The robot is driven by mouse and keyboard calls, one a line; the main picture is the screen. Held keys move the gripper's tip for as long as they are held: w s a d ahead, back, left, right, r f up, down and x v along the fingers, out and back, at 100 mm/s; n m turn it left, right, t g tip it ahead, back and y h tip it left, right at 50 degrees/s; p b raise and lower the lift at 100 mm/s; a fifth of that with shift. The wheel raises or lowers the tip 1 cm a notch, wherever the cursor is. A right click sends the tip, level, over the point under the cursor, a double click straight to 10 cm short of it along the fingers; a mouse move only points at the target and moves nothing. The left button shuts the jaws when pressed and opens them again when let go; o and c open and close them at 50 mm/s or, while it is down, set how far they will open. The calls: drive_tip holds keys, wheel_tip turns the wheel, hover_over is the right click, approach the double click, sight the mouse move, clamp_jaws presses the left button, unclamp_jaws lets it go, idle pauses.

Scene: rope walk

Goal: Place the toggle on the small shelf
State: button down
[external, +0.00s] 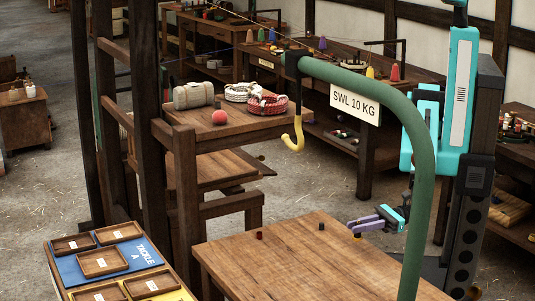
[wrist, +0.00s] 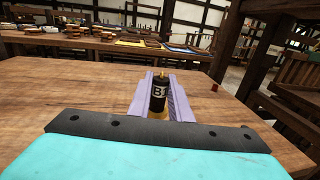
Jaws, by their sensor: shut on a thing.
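My gripper (external: 376,220) has lilac fingers and is low over the right side of the front wooden table. In the wrist view, my gripper (wrist: 158,90) is shut on a small black cylinder (wrist: 158,92) with white lettering, probably the toggle, standing roughly upright between the fingers. Yellow shows below it. I cannot tell whether it touches the tabletop. A small raised wooden shelf (external: 245,130) stands left of centre in the external view, with a lower board (external: 215,170) beneath. I cannot tell which one the task means.
The upper shelf carries a canvas roll (external: 194,94), a red ball (external: 219,117) and rope coils (external: 267,105). A green hoist arm with a yellow hook (external: 293,137) hangs beside it. Small dark-red (external: 259,235) and black (external: 321,226) pieces stand on the table (external: 300,262).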

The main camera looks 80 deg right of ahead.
drive_tip(key=shift+r, duration=0.1)
idle(0.7)
drive_tip(key=w+d+r+m+t+h+p, duration=0.1)
drive_tip(key=w+r+m+t+h+p, duration=0.3)
drive_tip(key=w+r, duration=0.65)
drive_tip(key=w+d+r+m+g+h, duration=0.1)
drive_tip(key=w+r+m+h, duration=0.2)
drive_tip(key=w+r+h, duration=0.75)
drive_tip(key=w+d+r+m+h, duration=0.2)
drive_tip(key=w+d+r, duration=0.3)
drive_tip(key=w, duration=0.5)
drive_tip(key=w+d+r+m+g+h+b, duration=0.1)
drive_tip(key=w+d+r+m, duration=0.1)
drive_tip(key=w+d+r, duration=0.4)
drive_tip(key=w+d+r+m+g+h+b, duration=0.1)
drive_tip(key=w+d+r, duration=0.5)
drive_tip(key=w, duration=0.8)
wheel_tip(320, 180, up, 3)
drive_tip(key=shift+w+r+m+h, duration=0.1)
drive_tip(key=shift+w+m+h, duration=0.05)
drive_tip(key=shift+m+h, duration=0.7)
drive_tip(key=shift+a+f+p, duration=0.1)
drive_tip(key=shift+f+p, duration=0.3)
drive_tip(key=shift+f, duration=1.65)
drive_tip(key=shift+f, duration=0.1)
